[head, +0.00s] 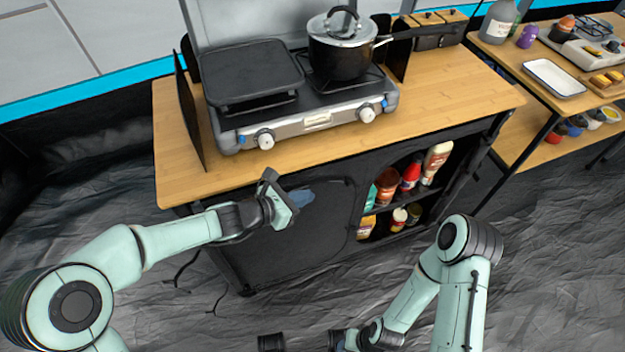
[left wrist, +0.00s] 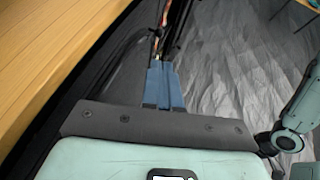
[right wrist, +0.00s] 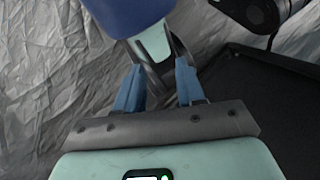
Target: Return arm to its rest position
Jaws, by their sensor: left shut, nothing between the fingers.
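My left gripper (head: 302,197) is in front of the upper black cloth front of the stove cabinet, just below the edge of the wooden top. Its blue fingers are together and empty in the left wrist view (left wrist: 164,88). My left arm reaches in from the left, bent at the elbow. My right arm is low at the bottom right, folded down toward the floor. In the right wrist view my right gripper (right wrist: 158,88) has its blue fingers spread apart. Parts of my own body show behind them. I see nothing held in it.
The wooden counter (head: 440,107) carries a two-burner stove (head: 318,120) with a griddle (head: 250,72) and a lidded pot (head: 340,62). Open shelves below hold bottles, including a ketchup bottle (head: 411,176). A side table (head: 515,67) stands right. Dark floor sheeting is clear at left.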

